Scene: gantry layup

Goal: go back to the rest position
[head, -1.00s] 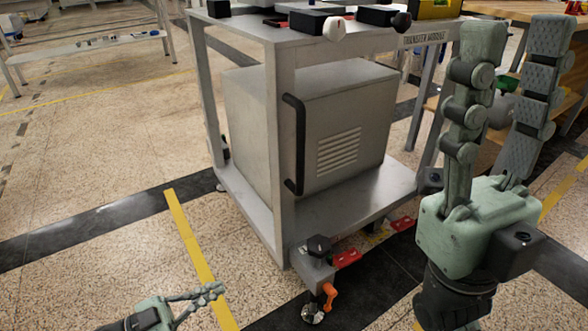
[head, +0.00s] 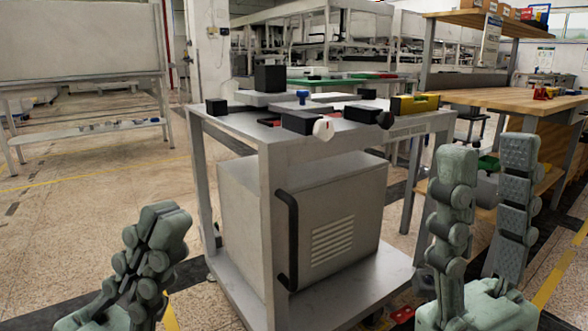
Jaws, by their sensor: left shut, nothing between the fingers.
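My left gripper (head: 160,232) is in the lower left of the head view, raised above the floor, with its fingers together and nothing between them. My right gripper (head: 488,160) is at the lower right with its fingers pointing up. Its two fingers stand apart with an empty gap between them. Both grippers appear clear of the metal cart (head: 278,146), one on each side of it in the picture.
The cart carries black blocks (head: 269,79), a yellow level (head: 415,103) and round knobs, with a grey cabinet (head: 235,200) on its lower shelf. A wooden workbench (head: 500,97) stands at right. A whiteboard stand (head: 80,45) is at back left, with open floor (head: 60,225) before it.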

